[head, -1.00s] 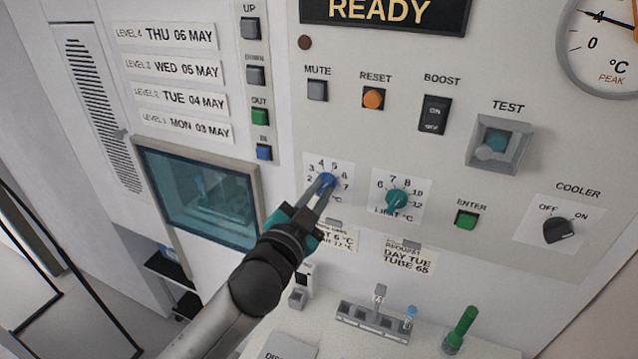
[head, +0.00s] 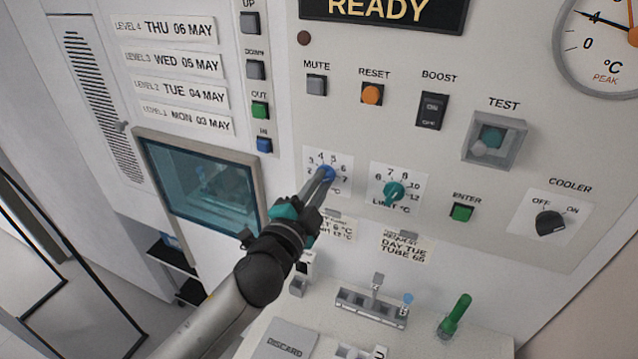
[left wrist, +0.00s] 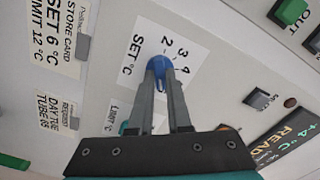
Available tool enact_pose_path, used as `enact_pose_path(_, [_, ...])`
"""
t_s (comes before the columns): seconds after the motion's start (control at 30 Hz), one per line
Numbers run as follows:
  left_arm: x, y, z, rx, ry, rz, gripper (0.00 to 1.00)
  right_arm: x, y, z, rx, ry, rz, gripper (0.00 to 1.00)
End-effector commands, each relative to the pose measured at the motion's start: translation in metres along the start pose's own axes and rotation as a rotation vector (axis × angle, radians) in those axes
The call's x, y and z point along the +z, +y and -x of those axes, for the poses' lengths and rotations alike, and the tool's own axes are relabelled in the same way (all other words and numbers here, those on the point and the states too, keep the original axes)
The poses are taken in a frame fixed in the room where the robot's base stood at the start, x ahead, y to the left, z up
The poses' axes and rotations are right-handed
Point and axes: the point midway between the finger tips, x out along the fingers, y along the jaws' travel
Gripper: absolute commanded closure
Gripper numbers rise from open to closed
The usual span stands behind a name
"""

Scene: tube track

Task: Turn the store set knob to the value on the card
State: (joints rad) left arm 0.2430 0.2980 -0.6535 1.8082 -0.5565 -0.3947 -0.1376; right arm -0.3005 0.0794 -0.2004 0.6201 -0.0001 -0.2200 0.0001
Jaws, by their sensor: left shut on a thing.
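The blue store set knob (head: 327,171) is on a white dial plate with numbers on the wall panel. It also shows in the left wrist view (left wrist: 157,63). My left gripper (head: 322,178) is shut on the knob, with its fingertips on either side of it in the left wrist view (left wrist: 161,78). The fingers cover part of the dial, and I cannot tell which number the knob points at. The store card (left wrist: 62,30) reads SET 6 °C, LIMIT 12 °C; in the head view my gripper partly hides it. My right gripper is not in view.
The teal limit knob (head: 393,191) is close on the right of the set knob. The request card (head: 404,246) hangs below it. A green ENTER button (head: 461,212) is farther right. A small rack (head: 370,308) and a green tube (head: 455,316) stand on the counter below.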

Motion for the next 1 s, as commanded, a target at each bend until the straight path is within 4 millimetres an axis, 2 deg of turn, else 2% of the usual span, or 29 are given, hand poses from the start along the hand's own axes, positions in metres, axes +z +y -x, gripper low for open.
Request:
enact_pose_path(0.23, [-0.001, 0.000, 0.000, 0.000, 0.002, 0.001, 1.00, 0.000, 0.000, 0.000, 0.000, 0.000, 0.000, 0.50])
enact_pose_path(0.27, [-0.001, 0.000, 0.000, 0.000, 0.002, 0.001, 0.82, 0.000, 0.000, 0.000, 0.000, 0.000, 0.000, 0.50])
enact_pose_path(0.5, [0.000, 0.000, 0.000, 0.000, 0.001, 0.002, 0.55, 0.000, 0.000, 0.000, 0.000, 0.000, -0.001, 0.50])
enact_pose_path(0.83, [0.000, 0.000, 0.003, 0.000, 0.000, 0.002, 0.54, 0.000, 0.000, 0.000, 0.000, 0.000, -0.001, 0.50])
enact_pose_path(1.0, [0.001, 0.001, 0.018, 0.002, -0.001, 0.003, 0.54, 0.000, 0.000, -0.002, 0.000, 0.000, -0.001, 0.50])
